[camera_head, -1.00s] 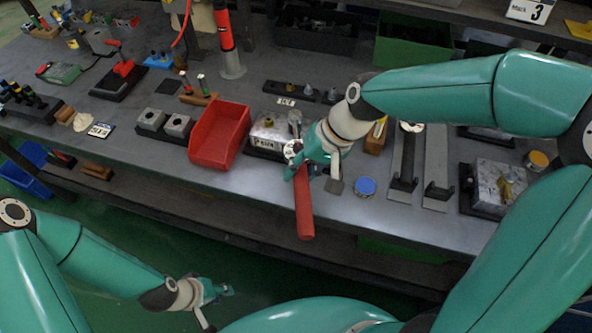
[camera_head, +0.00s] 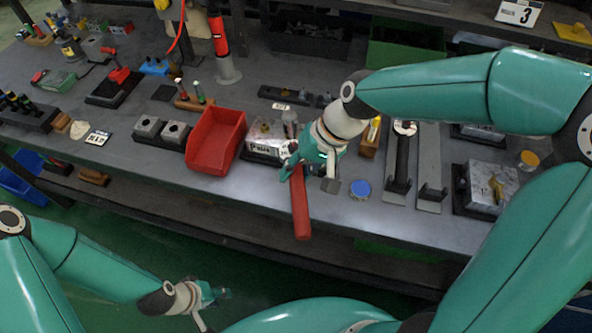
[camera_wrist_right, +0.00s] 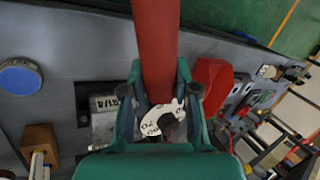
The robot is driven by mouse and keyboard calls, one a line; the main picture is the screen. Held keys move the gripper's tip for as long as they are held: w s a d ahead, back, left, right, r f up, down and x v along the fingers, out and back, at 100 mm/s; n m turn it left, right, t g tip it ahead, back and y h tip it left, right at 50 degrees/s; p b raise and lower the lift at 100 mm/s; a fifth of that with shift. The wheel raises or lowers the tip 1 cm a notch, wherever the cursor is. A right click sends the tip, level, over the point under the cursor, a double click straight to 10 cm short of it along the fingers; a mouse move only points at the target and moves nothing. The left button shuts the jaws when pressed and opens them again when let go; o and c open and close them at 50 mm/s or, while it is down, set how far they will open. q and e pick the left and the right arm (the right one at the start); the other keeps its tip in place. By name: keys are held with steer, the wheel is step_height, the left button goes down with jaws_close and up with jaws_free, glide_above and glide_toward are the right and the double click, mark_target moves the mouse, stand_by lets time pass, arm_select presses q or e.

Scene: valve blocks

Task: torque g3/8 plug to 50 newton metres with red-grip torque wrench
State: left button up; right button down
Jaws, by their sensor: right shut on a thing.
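My right gripper (camera_head: 298,168) is shut on the red-grip torque wrench (camera_head: 301,208). The red grip sticks out past the bench's front side, and in the right wrist view the red grip (camera_wrist_right: 156,50) runs up between the fingers. A white numbered dial (camera_wrist_right: 160,118) shows below it. A metal valve block (camera_head: 262,146) on a dark base is just left of the gripper. Its label shows in the right wrist view (camera_wrist_right: 106,103). The wrench head and the plug are hidden by the gripper. My left gripper (camera_head: 213,293) hangs low in front of the bench, small and unclear.
A red bin (camera_head: 216,141) stands left of the block. A blue-topped round tin (camera_head: 360,189) and grey holders (camera_head: 431,165) are to the right. Another metal block (camera_head: 490,188) with a brass part sits at far right. The bench's front strip (camera_head: 235,188) is mostly clear.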

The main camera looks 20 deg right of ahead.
step_height(320, 180, up, 6)
steer(key=p, duration=0.4)
steer(key=shift+r, duration=0.15)
steer(key=shift+f, duration=0.2)
